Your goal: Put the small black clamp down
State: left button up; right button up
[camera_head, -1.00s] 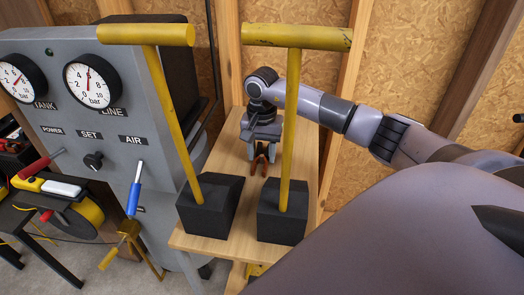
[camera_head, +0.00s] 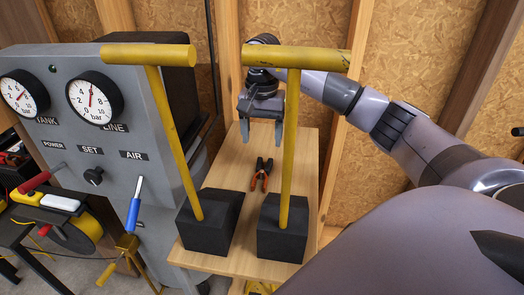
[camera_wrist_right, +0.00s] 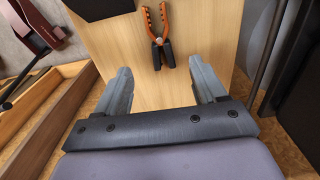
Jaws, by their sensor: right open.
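The small black clamp (camera_head: 261,174), with black jaws and orange handles, lies flat on a wooden bench top (camera_head: 240,165) in the head view. It also shows at the top of the right wrist view (camera_wrist_right: 157,38), black end towards me. My right gripper (camera_head: 261,137) is open and empty, fingers pointing down, above the bench and behind the clamp. In the right wrist view the two grey fingers (camera_wrist_right: 160,68) are wide apart with bare wood between them, clear of the clamp. My left gripper is not in view.
Two black blocks with yellow T-shaped handles (camera_head: 205,225) (camera_head: 282,230) stand at the bench's near end. A grey gauge panel (camera_head: 95,150) stands left; a wooden wall (camera_head: 310,110) is behind.

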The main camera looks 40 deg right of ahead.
jog(key=r, duration=0.1)
send_over(261, 174)
jog(key=f, duration=0.4)
jog(key=shift+a+f+p, duration=0.1)
jog(key=shift+a+p, duration=0.2)
jog(key=f, duration=0.7)
jog(key=shift+d+f+p, duration=0.1)
jog(key=shift+d+p, duration=0.2)
jog(key=c, duration=1.3)
jog(key=shift+o, duration=0.2)
jog(key=shift+r, duration=0.35)
notch_tip(261, 174, up, 19)
jog(key=p, duration=0.1)
jog(key=shift+r+p, duration=0.2)
jog(key=shift+p, duration=0.15)
